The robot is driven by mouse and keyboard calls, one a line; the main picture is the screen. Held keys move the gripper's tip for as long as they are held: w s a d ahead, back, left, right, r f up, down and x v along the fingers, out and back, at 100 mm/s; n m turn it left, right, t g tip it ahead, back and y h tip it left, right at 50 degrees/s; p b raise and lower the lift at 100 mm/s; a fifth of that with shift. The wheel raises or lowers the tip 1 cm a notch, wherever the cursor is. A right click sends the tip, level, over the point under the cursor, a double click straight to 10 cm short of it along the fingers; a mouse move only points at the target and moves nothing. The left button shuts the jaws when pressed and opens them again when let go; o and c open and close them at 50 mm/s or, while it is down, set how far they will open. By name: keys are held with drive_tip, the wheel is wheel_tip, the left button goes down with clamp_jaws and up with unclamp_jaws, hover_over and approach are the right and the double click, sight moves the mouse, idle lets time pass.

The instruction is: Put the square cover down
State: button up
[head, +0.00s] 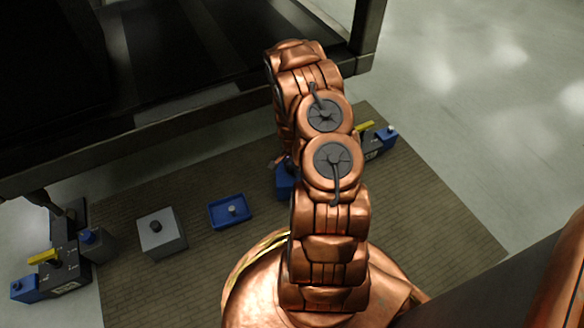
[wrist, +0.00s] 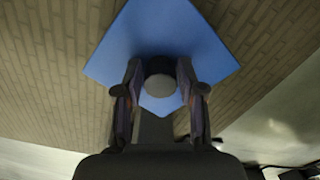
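A blue square cover (wrist: 192,40) with a round knob (wrist: 160,84), grey on top and dark on its sides, fills the upper middle of the wrist view. My gripper (wrist: 160,88) has its two fingers on either side of this knob, closed against it. In the head view my arm hides the gripper. Only a small blue part (head: 285,181) shows beside the arm, and it may be the same cover. I cannot tell how high the cover is above the mat.
A brown brick-patterned mat (head: 190,283) lies on the floor. On it stand a grey box with a dark knob (head: 161,236) and a shallow blue tray with a grey knob (head: 226,217). Blue-and-yellow fixtures stand left (head: 66,262) and right (head: 376,142). A dark frame (head: 170,125) runs behind.

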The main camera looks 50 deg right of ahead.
drive_tip(key=o, duration=0.3)
wheel_tip(320, 180, up, 11)
drive_tip(key=p, duration=0.4)
drive_tip(key=a+r+n, duration=0.4)
drive_tip(key=a+r, duration=0.6)
drive_tip(key=r, duration=0.4)
drive_tip(key=s+a+r+n+g, duration=0.1)
drive_tip(key=s+a+r+n, duration=0.4)
drive_tip(key=a+r, duration=0.55)
drive_tip(key=s+a+r+n+g, duration=0.1)
drive_tip(key=s+a+r+n, duration=0.3)
drive_tip(key=s, duration=0.6)
drive_tip(key=s+a+r+n+g, duration=0.1)
drive_tip(key=s+a+r+n, duration=0.3)
drive_tip(key=s+a+r, duration=0.2)
drive_tip(key=s+a, duration=0.2)
drive_tip(key=s, duration=0.2)
drive_tip(key=shift+a+r+n+p, duration=0.15)
drive_tip(key=shift+r+n+p, duration=0.05)
drive_tip(key=shift+n+p, duration=0.15)
